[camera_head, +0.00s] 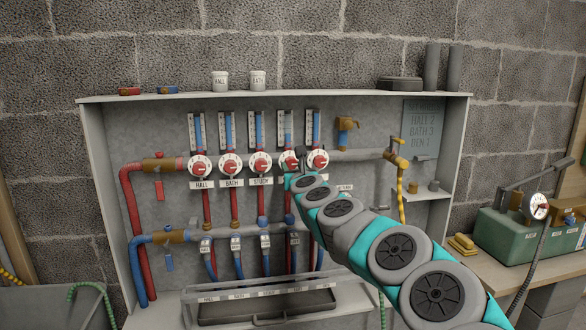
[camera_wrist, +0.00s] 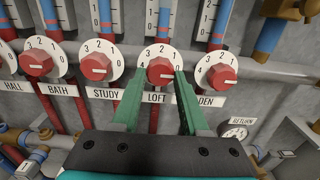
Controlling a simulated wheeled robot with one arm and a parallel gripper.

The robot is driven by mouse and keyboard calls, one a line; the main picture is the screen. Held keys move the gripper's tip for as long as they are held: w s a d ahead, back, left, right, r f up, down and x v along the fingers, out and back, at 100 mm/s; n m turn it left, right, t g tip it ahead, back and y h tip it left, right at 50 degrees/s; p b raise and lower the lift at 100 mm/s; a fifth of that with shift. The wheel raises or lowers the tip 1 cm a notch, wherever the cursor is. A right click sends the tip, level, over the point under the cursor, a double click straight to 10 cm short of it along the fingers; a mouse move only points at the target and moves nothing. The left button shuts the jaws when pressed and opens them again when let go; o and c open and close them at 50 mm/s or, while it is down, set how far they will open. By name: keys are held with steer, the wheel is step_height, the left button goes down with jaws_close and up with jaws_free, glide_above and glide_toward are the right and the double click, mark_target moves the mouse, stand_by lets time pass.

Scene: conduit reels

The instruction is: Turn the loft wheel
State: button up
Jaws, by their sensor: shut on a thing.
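The loft wheel is a red knob (camera_wrist: 160,71) on a white numbered dial, above the LOFT label (camera_wrist: 154,97) in the wrist view. It is the fourth of a row of similar wheels. My gripper (camera_wrist: 157,78) has its two green fingers on either side of the red knob and is shut on it. The fingers hide the lower sides of the dial, and I cannot read its setting surely. In the head view my gripper (camera_head: 301,160) reaches the loft wheel (camera_head: 289,161), which is partly hidden behind it.
The den wheel (camera_wrist: 221,76) is close on the right and the study wheel (camera_wrist: 96,67) on the left. A return gauge (camera_wrist: 237,130) is at lower right. A grey plate (camera_head: 422,128) lists HALL 2, BATH 3, DEN 1. A green case (camera_head: 520,238) stands at right.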

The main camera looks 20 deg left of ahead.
jaws_close()
